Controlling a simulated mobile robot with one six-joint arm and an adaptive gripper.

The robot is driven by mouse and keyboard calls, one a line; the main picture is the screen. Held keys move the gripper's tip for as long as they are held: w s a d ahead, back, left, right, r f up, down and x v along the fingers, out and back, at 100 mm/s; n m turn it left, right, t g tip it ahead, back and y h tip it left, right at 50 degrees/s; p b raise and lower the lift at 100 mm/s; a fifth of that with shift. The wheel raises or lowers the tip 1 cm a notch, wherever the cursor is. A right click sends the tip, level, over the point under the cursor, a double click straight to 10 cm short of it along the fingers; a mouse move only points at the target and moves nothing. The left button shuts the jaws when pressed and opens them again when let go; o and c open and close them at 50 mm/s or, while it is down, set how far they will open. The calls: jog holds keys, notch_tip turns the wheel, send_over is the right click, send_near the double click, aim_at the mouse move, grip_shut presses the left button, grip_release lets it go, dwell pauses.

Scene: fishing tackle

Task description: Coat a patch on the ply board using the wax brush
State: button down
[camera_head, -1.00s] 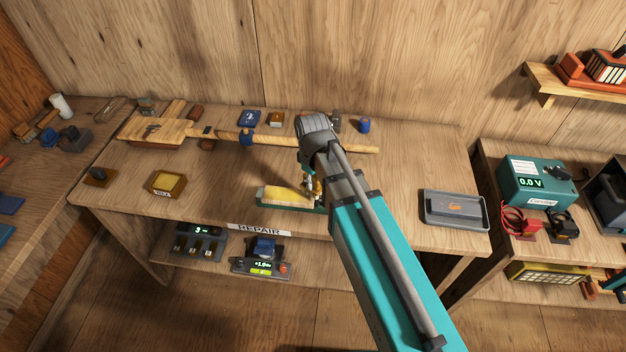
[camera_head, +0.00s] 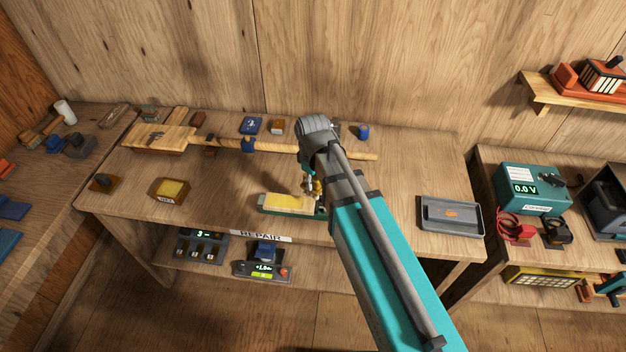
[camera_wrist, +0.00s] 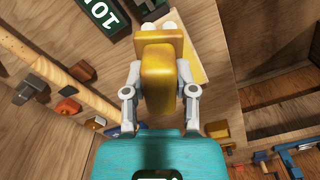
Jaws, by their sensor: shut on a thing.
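My gripper (camera_wrist: 160,78) is shut on the wax brush (camera_wrist: 157,72), a yellow block-like tool between the two fingers. In the head view my gripper (camera_head: 312,186) is at the right end of the ply board, partly hidden by my arm. The ply board (camera_head: 285,203) is a pale yellowish slab lying in a green holder at the bench's front edge. It also shows in the wrist view (camera_wrist: 200,60), partly behind the brush. I cannot tell whether the bristles touch it. A yellow wax pot (camera_head: 172,189) stands to the left on the bench.
A long wooden rod (camera_head: 270,147) lies across the back of the bench, with small boxes behind it. A grey tray (camera_head: 450,229) lies at the right. Bench surface between pot and board is clear. Devices stand on the shelf below.

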jog(key=shift+r+p, duration=1.3)
jog(key=shift+r, duration=0.15)
jog(key=shift+f+b, duration=0.9)
jog(key=shift+f, duration=0.05)
jog(key=shift+r, duration=0.1)
jog(key=shift+d, duration=0.15)
